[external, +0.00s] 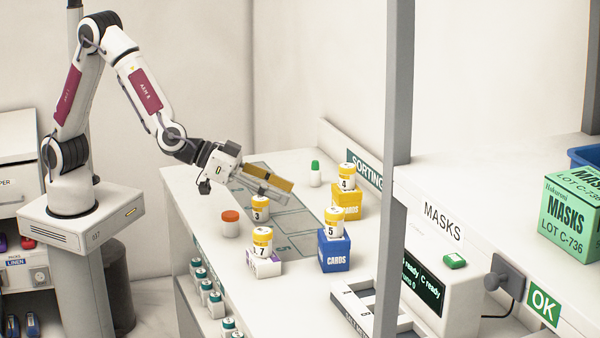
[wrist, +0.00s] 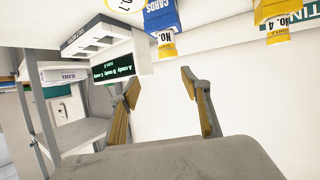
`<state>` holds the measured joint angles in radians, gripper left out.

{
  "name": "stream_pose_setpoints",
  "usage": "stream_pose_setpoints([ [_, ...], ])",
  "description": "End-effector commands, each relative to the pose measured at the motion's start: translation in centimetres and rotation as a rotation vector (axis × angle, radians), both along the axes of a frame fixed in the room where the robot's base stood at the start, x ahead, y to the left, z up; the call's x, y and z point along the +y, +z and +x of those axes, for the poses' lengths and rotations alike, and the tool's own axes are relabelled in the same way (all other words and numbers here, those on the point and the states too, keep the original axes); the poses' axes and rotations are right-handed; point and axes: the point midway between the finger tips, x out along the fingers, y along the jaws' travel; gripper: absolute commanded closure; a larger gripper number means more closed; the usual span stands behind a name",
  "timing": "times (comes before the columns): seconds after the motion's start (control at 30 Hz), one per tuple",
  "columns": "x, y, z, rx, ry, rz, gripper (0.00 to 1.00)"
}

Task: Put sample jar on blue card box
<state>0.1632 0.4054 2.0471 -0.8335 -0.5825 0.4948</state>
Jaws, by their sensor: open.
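The blue card box (external: 334,253) stands on the white table, with a yellow-lidded white jar marked 5 (external: 334,222) upright on top. The frames do not show which jar is the sample jar. A similar jar marked 3 (external: 260,208) stands below my gripper (external: 270,187) in the external view. Another, marked 7 (external: 262,243), is on a white and purple box, and one marked 4 (external: 347,176) is on a yellow box. My gripper is open and empty above the table. In the wrist view, the blue box (wrist: 161,18) appears upside down beyond the open fingers (wrist: 160,82).
An orange-lidded jar (external: 230,224) and a green-lidded bottle (external: 315,174) stand on the table. The yellow box (external: 347,205) is behind the blue one. A grey post (external: 396,130), a white tray (external: 362,310) and a display unit (external: 440,290) are at right.

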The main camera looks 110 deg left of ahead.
Motion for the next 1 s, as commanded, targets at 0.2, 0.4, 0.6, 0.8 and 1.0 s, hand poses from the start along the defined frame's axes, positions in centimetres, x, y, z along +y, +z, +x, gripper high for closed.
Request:
stream_pose_setpoints([
  [0.2,-1.8,3.3,-2.5,0.024,-0.1,-0.066,0.53],
  [0.4,-3.6,5.8,-5.7,0.066,-0.194,-0.115,0.53],
  [0.6,-4.8,7.6,-9.8,0.122,-0.274,-0.145,0.53],
  [0.8,-5.5,8.7,-14.4,0.188,-0.339,-0.159,0.53],
  [1.0,-5.7,9.2,-19.6,0.266,-0.385,-0.16,0.53],
])
